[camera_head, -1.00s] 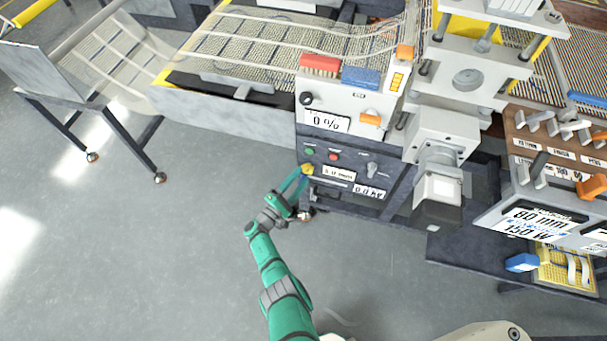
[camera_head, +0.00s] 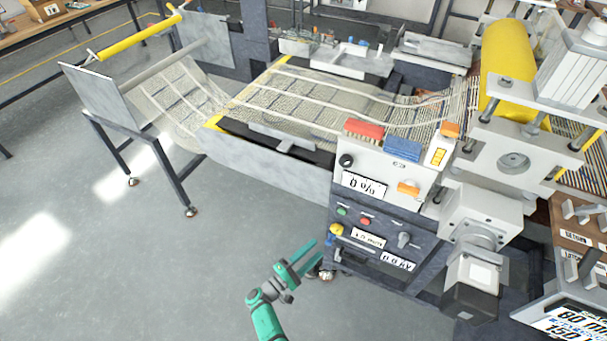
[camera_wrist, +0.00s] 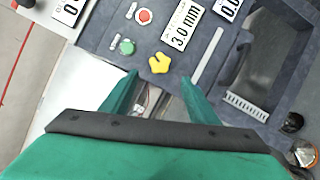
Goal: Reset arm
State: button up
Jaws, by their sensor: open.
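My green gripper (camera_head: 308,256) is in front of the lower control panel in the head view, apart from it. In the wrist view my gripper (camera_wrist: 160,85) shows two separated fingers with nothing held between them. The dark grey panel (camera_head: 388,231) carries a yellow knob (camera_head: 336,230), a green button (camera_head: 342,211), a red button (camera_head: 365,221) and a grey switch (camera_head: 404,240). In the wrist view the yellow knob (camera_wrist: 159,63) lies just beyond the fingertips, with the green button (camera_wrist: 127,47) and red button (camera_wrist: 144,16) above left. A label there reads 3.0 mm.
A white upper panel (camera_head: 375,165) with an orange switch (camera_head: 408,188) sits above. The mesh bed (camera_head: 300,95) runs left to a stand with dark legs (camera_head: 165,175). A motor block (camera_head: 472,290) juts out at right. The grey floor (camera_head: 130,280) at left is clear.

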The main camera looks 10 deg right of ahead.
jog(key=s+a+f+m+g+y, duration=0.1)
jog(key=s+a+f+g+y, duration=0.15)
jog(key=s+f, duration=0.55)
jog(key=s+a+f+g+y, duration=0.1)
jog(key=s+f+y, duration=0.3)
jog(key=s+f, duration=0.3)
jog(key=s+a+f+m+y, duration=0.1)
jog(key=s+a+y, duration=0.25)
jog(key=s, duration=0.35)
jog(key=s+a+f+m+y, duration=0.1)
jog(key=s+a+m+y, duration=0.1)
jog(key=s+a, duration=0.35)
jog(key=s+a+r+m+t+y, duration=0.1)
jog(key=s+r+y, duration=0.1)
jog(key=s+r, duration=0.35)
jog(key=s+r+m+t+y, duration=0.1)
jog(key=s+r+m+y, duration=0.15)
jog(key=r, duration=0.65)
jog(key=s+d+r+m+t, duration=0.1)
jog(key=r+t, duration=0.1)
jog(key=r, duration=1.2)
jog(key=s+d+r+m+t, duration=0.2)
jog(key=r+t, duration=0.1)
jog(key=r, duration=1.2)
jog(key=shift+s+d+t, duration=0.15)
jog(key=shift+d+t, duration=0.1)
jog(key=shift+t, duration=0.1)
jog(key=shift+h, duration=0.25)
